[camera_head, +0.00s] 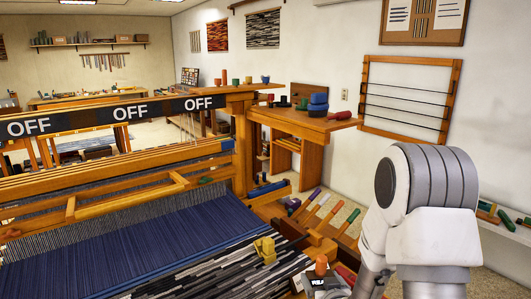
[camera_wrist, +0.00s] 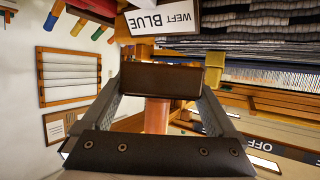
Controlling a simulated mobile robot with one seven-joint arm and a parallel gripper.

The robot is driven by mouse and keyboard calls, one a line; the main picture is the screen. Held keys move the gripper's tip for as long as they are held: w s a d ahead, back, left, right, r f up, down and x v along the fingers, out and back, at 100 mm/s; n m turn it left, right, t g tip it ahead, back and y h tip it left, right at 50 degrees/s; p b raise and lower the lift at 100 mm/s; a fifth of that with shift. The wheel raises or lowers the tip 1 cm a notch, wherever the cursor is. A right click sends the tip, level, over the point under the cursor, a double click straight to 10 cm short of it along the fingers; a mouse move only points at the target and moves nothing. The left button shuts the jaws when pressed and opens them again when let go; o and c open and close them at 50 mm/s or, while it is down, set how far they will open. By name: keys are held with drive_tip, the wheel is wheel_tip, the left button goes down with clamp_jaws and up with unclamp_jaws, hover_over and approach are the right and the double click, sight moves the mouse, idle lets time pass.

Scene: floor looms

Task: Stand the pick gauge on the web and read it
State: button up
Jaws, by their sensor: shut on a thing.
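In the wrist view my gripper (camera_wrist: 160,90) is shut on a dark brown block (camera_wrist: 160,76). A copper-coloured round part (camera_wrist: 157,114) shows below the block between the fingers. I cannot tell from its shape whether the held thing is the pick gauge. The web (camera_head: 235,281), striped black, grey and white, lies on the loom in the head view, and its striped cloth (camera_wrist: 245,22) fills the upper right of the wrist view. A small yellow angular piece (camera_head: 264,250) rests on it. My gripper is hidden in the head view.
Blue warp threads (camera_head: 140,240) stretch behind the web. A "WEFT BLUE" sign (camera_wrist: 160,18) is close beyond the gripper. An orange-topped thing (camera_head: 321,264) stands right of the web. Coloured-handled tools (camera_head: 318,207) lie beside the loom. A wooden frame (camera_head: 410,97) is on the wall.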

drive_tip(key=shift+s+a+m+h, duration=0.15)
drive_tip(key=shift+a+m+h, duration=0.15)
drive_tip(key=shift+a+h, duration=0.1)
drive_tip(key=w+a+r+n+g+y+b, duration=0.1)
drive_tip(key=w+a+r+n+y, duration=0.15)
drive_tip(key=a, duration=0.65)
drive_tip(key=w+a+r+n+g+y+b, duration=0.1)
drive_tip(key=w+a+r+n+y, duration=0.15)
drive_tip(key=a, duration=0.75)
drive_tip(key=w+a+r+n+y+b, duration=0.1)
drive_tip(key=a+r+n+y, duration=0.2)
drive_tip(key=a, duration=0.6)
hover_over(178, 281)
drive_tip(key=shift+m+g, duration=0.3)
drive_tip(key=shift+m, duration=0.1)
drive_tip(key=f, duration=0.5)
drive_tip(key=shift+d+f+b, duration=0.2)
drive_tip(key=shift+f+b, duration=0.15)
drive_tip(key=shift+b, duration=0.05)
drive_tip(key=shift+a+f, duration=0.25)
drive_tip(key=shift+f, duration=0.15)
wheel_tip(178, 281, down, 4)
drive_tip(key=shift+r, duration=0.2)
